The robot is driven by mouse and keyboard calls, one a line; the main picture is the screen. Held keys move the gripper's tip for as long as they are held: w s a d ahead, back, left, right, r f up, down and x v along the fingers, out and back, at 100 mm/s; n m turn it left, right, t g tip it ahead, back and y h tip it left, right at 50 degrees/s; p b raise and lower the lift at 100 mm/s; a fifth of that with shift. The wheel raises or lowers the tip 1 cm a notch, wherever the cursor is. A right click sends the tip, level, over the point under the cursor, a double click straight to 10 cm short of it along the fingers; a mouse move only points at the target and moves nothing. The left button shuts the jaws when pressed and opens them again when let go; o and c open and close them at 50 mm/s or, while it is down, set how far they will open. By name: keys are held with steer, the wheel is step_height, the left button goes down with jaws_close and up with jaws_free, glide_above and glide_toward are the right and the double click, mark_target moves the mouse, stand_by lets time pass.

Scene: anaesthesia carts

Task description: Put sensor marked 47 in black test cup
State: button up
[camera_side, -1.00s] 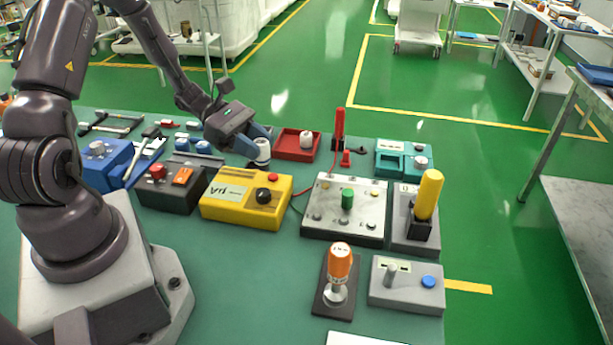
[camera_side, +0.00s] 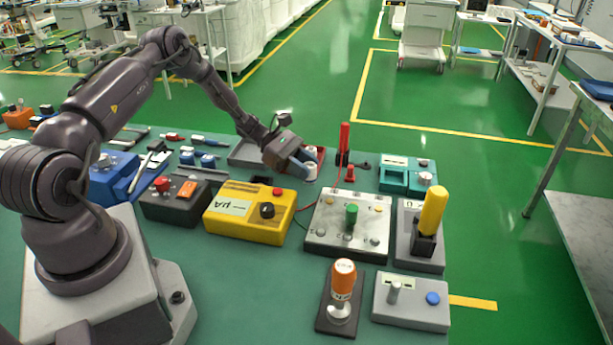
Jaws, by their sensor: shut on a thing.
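I cannot make out a black test cup for certain. A small dark piece (camera_side: 364,165) lies right of the tray, too small to identify.
A tall red handle (camera_side: 344,138) and a small red cone (camera_side: 350,173) stand right of my gripper. The yellow meter (camera_side: 248,212) and grey button panel (camera_side: 348,222) are in front. A teal box (camera_side: 407,176) stands farther right. A grey tray (camera_side: 246,152) lies left.

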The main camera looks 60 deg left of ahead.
steer(key=shift+w+f, duration=0.15)
steer(key=shift+f, duration=0.7)
steer(key=shift+w+f, duration=0.1)
steer(key=shift+f, duration=0.75)
steer(key=shift+f, duration=0.15)
steer(key=o, duration=0.9)
steer(key=shift+o, duration=0.2)
steer(key=shift+a, duration=0.1)
